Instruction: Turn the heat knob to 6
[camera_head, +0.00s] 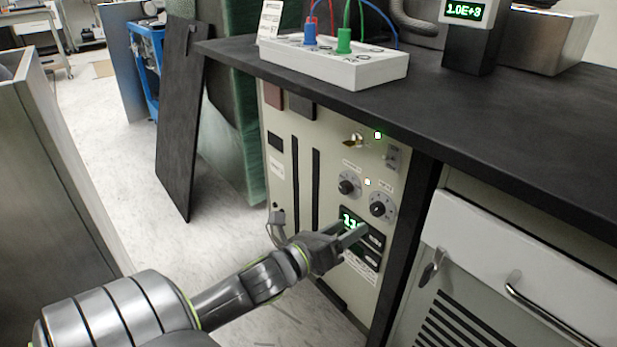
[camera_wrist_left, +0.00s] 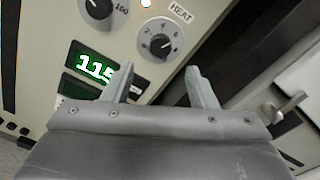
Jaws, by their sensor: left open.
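The heat knob is a dark round knob on a pale numbered dial, on the front panel of a beige cabinet. It is the right one of two knobs in the head view (camera_head: 380,209). In the left wrist view the heat knob (camera_wrist_left: 158,43) sits under a HEAT label, with 2, 4 and 6 readable around it. I cannot tell its exact setting. My left gripper (camera_head: 350,236) is open and empty, in front of the panel and below the knob. Its two fingertips (camera_wrist_left: 158,69) are apart, with the knob beyond the gap. My right gripper is not in view.
The second knob (camera_head: 348,184) is left of the heat knob. A green display (camera_wrist_left: 97,67) below reads 115. A black worktop (camera_head: 480,110) overhangs the panel and holds a white box (camera_head: 335,68) with cables. A drawer unit (camera_head: 500,262) stands right. Floor shows on the left.

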